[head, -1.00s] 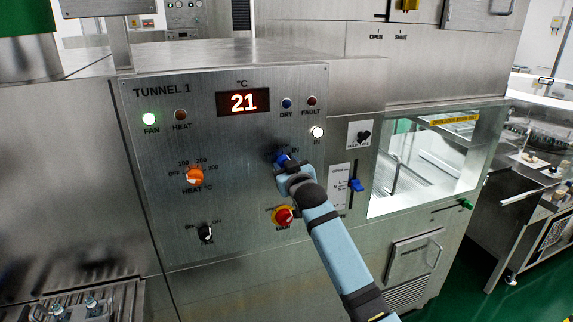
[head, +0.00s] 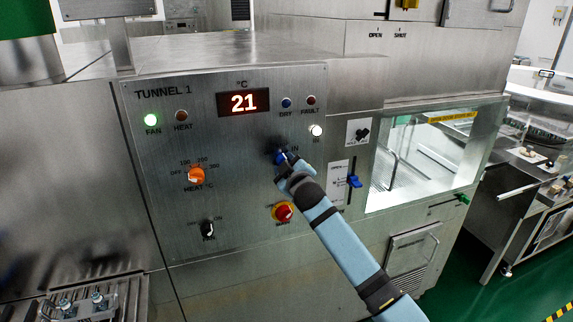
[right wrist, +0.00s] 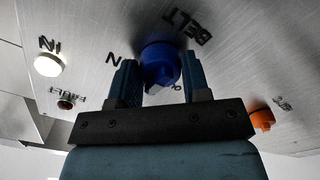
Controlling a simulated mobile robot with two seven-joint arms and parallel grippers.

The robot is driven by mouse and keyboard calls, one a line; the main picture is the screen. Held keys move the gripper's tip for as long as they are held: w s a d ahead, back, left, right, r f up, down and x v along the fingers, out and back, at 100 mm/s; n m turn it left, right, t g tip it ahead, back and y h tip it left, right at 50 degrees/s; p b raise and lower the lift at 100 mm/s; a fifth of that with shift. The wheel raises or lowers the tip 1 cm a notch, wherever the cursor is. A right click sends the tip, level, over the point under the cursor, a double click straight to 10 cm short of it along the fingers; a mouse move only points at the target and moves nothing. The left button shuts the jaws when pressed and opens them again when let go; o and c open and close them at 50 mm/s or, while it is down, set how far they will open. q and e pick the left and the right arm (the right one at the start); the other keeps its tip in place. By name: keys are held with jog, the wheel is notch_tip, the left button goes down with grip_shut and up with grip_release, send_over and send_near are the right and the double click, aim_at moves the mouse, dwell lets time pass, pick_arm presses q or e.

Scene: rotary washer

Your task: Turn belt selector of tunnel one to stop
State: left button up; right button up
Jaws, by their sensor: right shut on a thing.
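The belt selector is a blue knob (head: 279,157) on the Tunnel 1 panel (head: 230,185), right of centre. In the right wrist view the knob (right wrist: 160,62) sits between my fingers, beside the lettering BELT. My right gripper (head: 285,161) is shut on it; its fingers (right wrist: 159,66) lie on either side. The gripper and arm cover much of the knob and its nearby marks in the head view, so I cannot tell its exact setting. The IN lamp (head: 316,130) is lit white. My left gripper is not in view.
A red and yellow emergency knob (head: 283,212) lies just below my right wrist. A blue slide lever (head: 354,181) is to the right. An orange heat knob (head: 196,174) and a black fan knob (head: 208,229) are to the left.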

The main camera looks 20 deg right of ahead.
dwell(0.3)
jog(key=o, duration=0.9)
jog(key=s+b, duration=0.2)
jog(key=s, duration=1.1)
jog(key=shift+s+d+b, duration=0.25)
jog(key=shift+s+b, duration=0.1)
jog(key=shift+s, duration=0.05)
